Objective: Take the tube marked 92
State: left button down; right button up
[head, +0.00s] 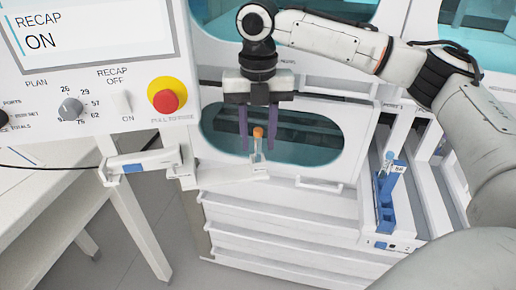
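A tube with an orange cap (258,132) stands upright at the end of a white track arm (225,173) in front of the cabinet. Its marking is too small to read. My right gripper (258,142) points down above it, with its purple fingers spread to either side of the cap and a visible gap on both sides. Another tube with a light blue cap (389,156) sits tilted in a blue holder (385,205) at the right, with a white label too small to read. My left gripper is not in view.
A control panel (90,85) with a dial, switch and red button (166,101) fills the upper left. A white bench (45,195) stands below it. A white bracket with a blue patch (132,168) lies left of the track arm. White cabinet drawers (275,225) lie below.

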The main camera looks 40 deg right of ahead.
jog(key=c, duration=0.8)
notch_tip(320, 180, up, 10)
jog(key=shift+r+p, duration=0.1)
jog(key=shift+p, duration=0.2)
